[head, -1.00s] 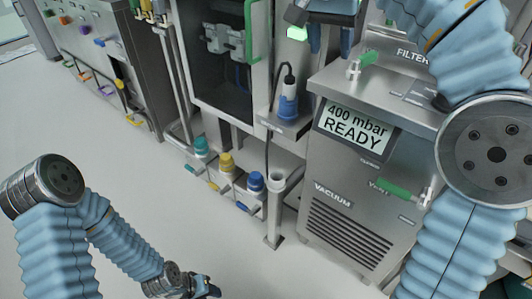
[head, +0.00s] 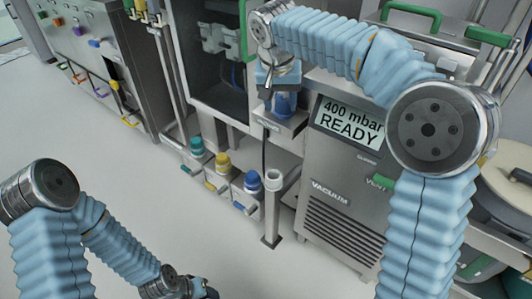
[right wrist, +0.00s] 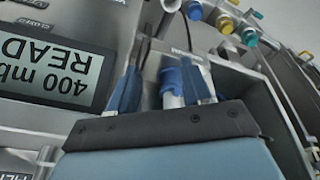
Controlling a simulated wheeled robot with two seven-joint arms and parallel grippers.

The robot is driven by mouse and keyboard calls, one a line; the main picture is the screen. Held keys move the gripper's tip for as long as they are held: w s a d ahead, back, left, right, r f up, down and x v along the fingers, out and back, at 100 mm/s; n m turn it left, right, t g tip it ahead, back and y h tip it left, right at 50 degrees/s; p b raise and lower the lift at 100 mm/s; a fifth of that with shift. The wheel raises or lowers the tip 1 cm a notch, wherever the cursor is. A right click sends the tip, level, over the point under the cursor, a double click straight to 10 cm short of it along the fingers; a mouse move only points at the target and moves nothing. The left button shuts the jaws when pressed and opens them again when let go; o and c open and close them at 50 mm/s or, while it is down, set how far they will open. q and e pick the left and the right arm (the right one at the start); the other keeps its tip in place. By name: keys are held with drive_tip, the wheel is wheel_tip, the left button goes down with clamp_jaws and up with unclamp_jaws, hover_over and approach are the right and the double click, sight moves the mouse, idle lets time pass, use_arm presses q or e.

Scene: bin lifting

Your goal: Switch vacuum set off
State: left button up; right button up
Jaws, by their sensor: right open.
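The vacuum set (head: 325,215) is a grey metal cabinet with a "VACUUM" label and a slotted vent panel. Its display (head: 350,120) reads "400 mbar READY" and also shows upside down in the right wrist view (right wrist: 50,65). A green handle (head: 383,181) by the "VENT" label is mostly behind my right arm. A blue-and-white nozzle (right wrist: 172,85) stands in a holder left of the display. My right gripper (right wrist: 162,80) is open, its blue fingers on either side of the nozzle; contact is unclear. My left gripper (head: 205,291) is low at the bottom edge, fingers unclear.
A dark open cabinet (head: 222,50) is behind. The floor at left is clear.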

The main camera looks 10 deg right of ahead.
drive_tip(key=a+f+n+y, duration=0.1)
drive_tip(key=f, duration=0.7)
drive_tip(key=a+f+n+y, duration=0.1)
drive_tip(key=a+f, duration=0.1)
drive_tip(key=f, duration=0.7)
drive_tip(key=shift+w+a+g+b, duration=0.25)
drive_tip(key=shift+g+b, duration=0.15)
drive_tip(key=shift+f, duration=0.1)
